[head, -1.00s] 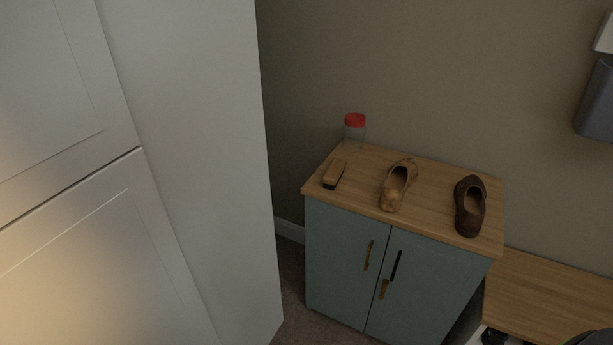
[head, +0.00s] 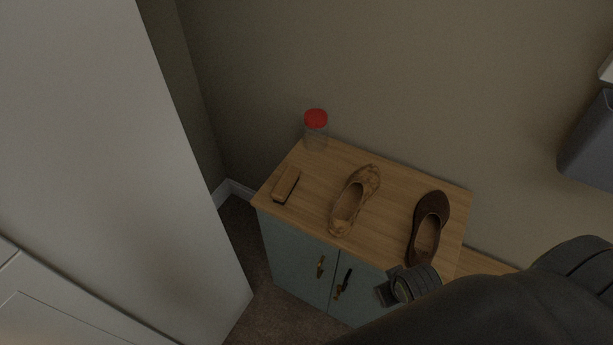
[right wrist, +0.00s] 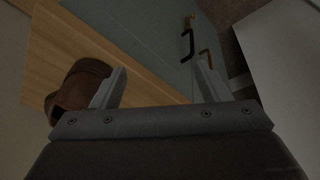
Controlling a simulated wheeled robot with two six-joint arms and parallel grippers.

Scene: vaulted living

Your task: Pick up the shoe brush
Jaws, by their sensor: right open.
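The shoe brush (head: 286,184), a small wooden block with dark bristles beneath, lies on the left end of the wooden cabinet top. My right arm comes in from the lower right of the head view. Its gripper (head: 388,290) is in front of the cabinet, below the dark shoe and well right of the brush. In the right wrist view the gripper (right wrist: 158,88) is open, with two separate fingers and nothing between them but the cabinet behind. The brush does not show in that view. My left gripper is not in view.
A tan shoe (head: 354,199) and a dark brown shoe (head: 428,228) stand right of the brush. A red-lidded jar (head: 316,130) stands behind it by the wall. A tall white cupboard (head: 90,150) rises at left. The blue-green doors have handles (head: 320,266).

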